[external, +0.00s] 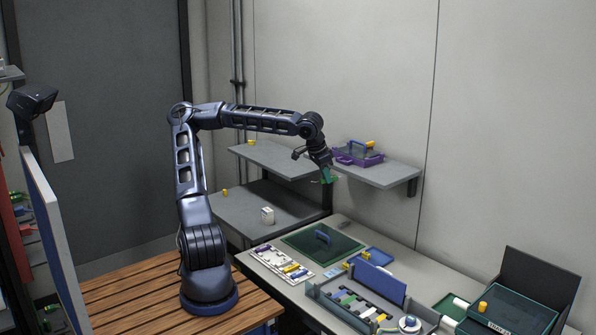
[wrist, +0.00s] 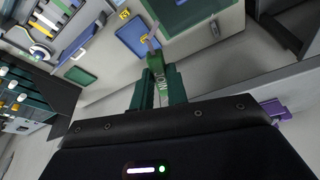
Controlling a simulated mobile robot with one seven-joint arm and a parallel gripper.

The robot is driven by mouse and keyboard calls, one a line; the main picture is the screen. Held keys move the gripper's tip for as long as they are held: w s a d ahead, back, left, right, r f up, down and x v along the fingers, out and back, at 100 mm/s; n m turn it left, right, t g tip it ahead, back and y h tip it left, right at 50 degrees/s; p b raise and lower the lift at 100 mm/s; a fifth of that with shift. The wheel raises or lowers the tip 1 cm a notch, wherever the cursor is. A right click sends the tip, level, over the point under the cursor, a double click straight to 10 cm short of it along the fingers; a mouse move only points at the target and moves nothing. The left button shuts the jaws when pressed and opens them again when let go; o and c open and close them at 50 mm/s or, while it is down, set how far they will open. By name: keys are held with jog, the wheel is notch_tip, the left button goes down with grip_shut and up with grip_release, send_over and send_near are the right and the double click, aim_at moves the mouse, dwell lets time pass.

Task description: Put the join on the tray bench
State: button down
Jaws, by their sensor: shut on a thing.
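My gripper (external: 326,178) is raised above the bench, in front of the wall shelf. In the wrist view its two dark green fingers (wrist: 160,88) are shut on the join (wrist: 158,70), a slim green piece with pale lettering. The join points away from the wrist, and its far end is a small brownish tip. In the external view I cannot make out the join apart from the green fingers. The long grey bench (external: 283,283) stands below, with trays and parts on it; I cannot tell which part is called the tray bench.
A green mat with a blue handle (external: 322,246), a strip of coloured parts (external: 281,263) and a blue-walled unit (external: 375,282) stand on the bench. A purple box (external: 357,154) sits on the wall shelf (external: 395,174).

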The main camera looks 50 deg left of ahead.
aim_at(355, 222)
jog(key=shift+m, duration=0.7)
jog(key=x, duration=0.9)
jog(key=s+a+x, duration=0.1)
jog(key=x, duration=0.9)
jog(key=s+a+f+x, duration=0.1)
jog(key=x, duration=0.8)
jog(key=shift+f, duration=0.1)
jog(key=shift+n, duration=0.8)
jog(key=w, duration=0.2)
jog(key=w+f, duration=0.1)
jog(key=w, duration=0.1)
jog(key=w+f, duration=0.1)
jog(key=shift+w+a+f, duration=0.15)
jog(key=shift+w+f, duration=0.1)
jog(key=shift+w, duration=0.15)
jog(key=w+a, duration=0.1)
jog(key=w, duration=0.2)
jog(key=w+a+n, duration=0.1)
jog(key=w, duration=0.3)
jog(key=w+n, duration=0.1)
jog(key=w, duration=0.3)
jog(key=shift+w+a+y, duration=0.25)
jog(key=shift+a+y, duration=0.15)
jog(key=shift+w+f+n, duration=0.1)
jog(key=shift+w+n, duration=0.05)
jog(key=shift+n, duration=0.15)
jog(key=shift+f, duration=1.3)
jog(key=c, duration=1.4)
grip_release()
